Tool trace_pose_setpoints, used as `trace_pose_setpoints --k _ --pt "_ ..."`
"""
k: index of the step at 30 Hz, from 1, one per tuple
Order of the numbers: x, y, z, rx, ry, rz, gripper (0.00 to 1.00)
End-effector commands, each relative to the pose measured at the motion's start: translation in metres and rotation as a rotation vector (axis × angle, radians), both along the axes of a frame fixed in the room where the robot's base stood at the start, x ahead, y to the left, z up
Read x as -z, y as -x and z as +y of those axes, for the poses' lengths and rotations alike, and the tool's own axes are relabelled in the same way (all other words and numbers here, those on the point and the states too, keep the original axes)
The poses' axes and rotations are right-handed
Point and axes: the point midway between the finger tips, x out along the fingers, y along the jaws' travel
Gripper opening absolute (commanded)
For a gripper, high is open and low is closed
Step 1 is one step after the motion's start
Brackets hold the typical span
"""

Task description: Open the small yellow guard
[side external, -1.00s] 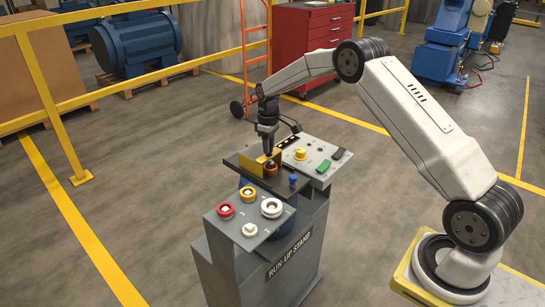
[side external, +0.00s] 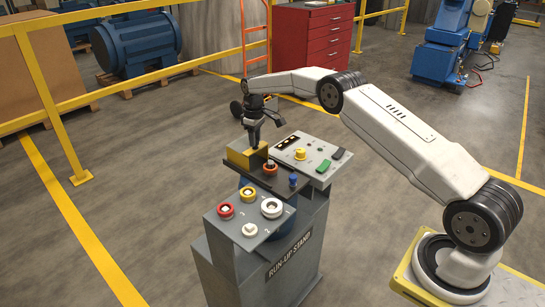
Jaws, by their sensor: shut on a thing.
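The small yellow guard (side external: 243,158) is on the dark plate (side external: 264,183) on top of the run-up stand, at the plate's left rear. It looks like a yellow box shape, standing to the left of the orange-red ringed knob (side external: 270,168). The knob is uncovered and in plain view. My gripper (side external: 254,144) points down at the guard's upper right edge, with its fingers shut on it. The fingertips are small here, and the exact contact is hard to make out.
A front panel (side external: 223,233) carries red, yellow and white ringed buttons. A blue knob (side external: 293,180) stands at the plate's right edge. Behind is a grey panel (side external: 317,167) with a yellow knob (side external: 300,154) and green switches. Floor around the stand is clear.

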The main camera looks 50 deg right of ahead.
Motion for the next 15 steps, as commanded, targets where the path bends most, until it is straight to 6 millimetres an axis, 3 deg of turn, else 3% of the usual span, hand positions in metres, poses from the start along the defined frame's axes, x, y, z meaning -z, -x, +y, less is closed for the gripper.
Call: trace_pose_setpoints --k 12,13,15 --pt "-0.0016 -0.0033 -0.0016 0.002 0.003 -0.004 0.00" --pt "-0.0017 -0.0032 -0.0016 0.002 0.003 -0.004 0.40" --pt "-0.0015 -0.0032 -0.0013 0.002 0.002 -0.004 0.62"
